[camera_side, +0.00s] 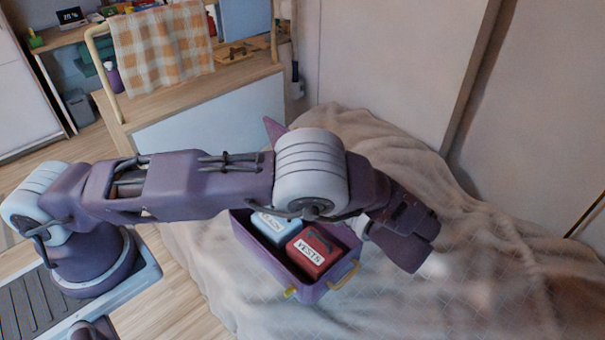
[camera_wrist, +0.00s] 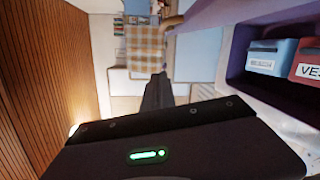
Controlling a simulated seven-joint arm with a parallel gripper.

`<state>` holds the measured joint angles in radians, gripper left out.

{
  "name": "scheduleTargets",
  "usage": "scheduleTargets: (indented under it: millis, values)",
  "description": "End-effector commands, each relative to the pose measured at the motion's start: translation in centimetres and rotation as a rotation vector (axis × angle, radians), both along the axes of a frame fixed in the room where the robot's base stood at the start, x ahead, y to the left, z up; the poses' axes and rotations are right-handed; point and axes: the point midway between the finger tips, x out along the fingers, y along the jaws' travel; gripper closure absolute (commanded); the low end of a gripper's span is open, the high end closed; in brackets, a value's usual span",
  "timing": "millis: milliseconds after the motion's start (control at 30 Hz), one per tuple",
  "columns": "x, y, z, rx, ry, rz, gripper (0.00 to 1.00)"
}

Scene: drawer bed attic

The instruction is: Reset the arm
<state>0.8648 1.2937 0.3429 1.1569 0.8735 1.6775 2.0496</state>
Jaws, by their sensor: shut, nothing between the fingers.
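My gripper (camera_wrist: 158,92) is shut and empty in the wrist view, its dark fingers together. In the side view my arm reaches across from the left, and the wrist end hangs over the bed to the right of a purple drawer box; the fingers are hidden there. The purple drawer box (camera_side: 262,258) sits on the bed and holds a light blue box (camera_side: 270,227) and a red box (camera_side: 318,247) with a label reading VESTS. In the wrist view the blue box (camera_wrist: 268,55) and red box (camera_wrist: 307,68) show at the right, apart from my gripper.
A bed with a rumpled beige blanket (camera_side: 490,260) fills the right. A wooden bench with a checked cloth (camera_side: 160,50) stands at the back left. A purple bottle (camera_side: 113,78) and shelf items are beyond it. The blanket right of the drawer box is clear.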

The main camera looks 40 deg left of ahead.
Motion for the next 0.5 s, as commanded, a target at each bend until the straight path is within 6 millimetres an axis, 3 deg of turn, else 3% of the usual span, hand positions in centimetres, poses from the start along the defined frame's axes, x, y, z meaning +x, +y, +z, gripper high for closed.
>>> scheduleTargets:
  millis: [67,200,333,500]
  values:
    - [-0.8,2.4,3.1,-0.199,-0.167,0.140,1.00]
    - [-4.7,6.0,8.2,-0.576,-0.584,0.490,1.00]
    - [-9.6,7.4,12.5,-0.843,-1.006,0.865,1.00]
    - [-16.8,7.3,16.7,-1.064,-1.561,1.418,1.00]
